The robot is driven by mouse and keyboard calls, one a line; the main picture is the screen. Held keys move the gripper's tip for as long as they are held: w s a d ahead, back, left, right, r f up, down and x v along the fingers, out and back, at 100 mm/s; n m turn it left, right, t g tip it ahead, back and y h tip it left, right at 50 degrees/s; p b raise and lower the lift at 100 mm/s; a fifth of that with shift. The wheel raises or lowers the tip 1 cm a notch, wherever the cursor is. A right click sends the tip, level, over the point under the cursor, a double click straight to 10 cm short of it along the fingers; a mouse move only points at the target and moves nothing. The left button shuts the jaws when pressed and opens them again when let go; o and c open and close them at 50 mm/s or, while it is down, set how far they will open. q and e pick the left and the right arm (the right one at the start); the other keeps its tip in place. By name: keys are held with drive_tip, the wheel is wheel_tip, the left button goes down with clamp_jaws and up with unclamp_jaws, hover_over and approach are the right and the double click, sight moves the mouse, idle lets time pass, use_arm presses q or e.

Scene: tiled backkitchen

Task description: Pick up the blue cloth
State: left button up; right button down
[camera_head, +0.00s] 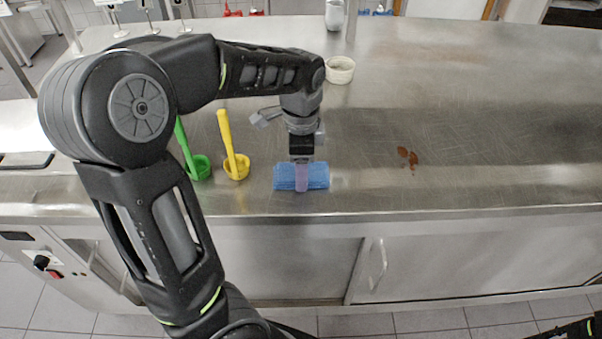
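The blue cloth (286,177) lies as a small rolled or folded bundle on the steel counter near its front edge, with a pale purplish band across its middle. My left gripper (302,163) points straight down at the middle of the cloth, touching it or just above it. From this angle I cannot see whether its fingers are closed on the cloth. My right gripper is out of view; only a dark piece of my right arm shows at the bottom right corner.
A white bowl (340,70) sits behind. A brown stain (408,157) lies to the right. The counter's right side (490,130) is mostly clear.

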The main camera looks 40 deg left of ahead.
use_arm(q)
wheel_tip(320, 180, up, 10)
idle(0.6)
idle(0.4)
drive_tip(key=o, duration=0.8)
drive_tip(key=c, duration=0.6)
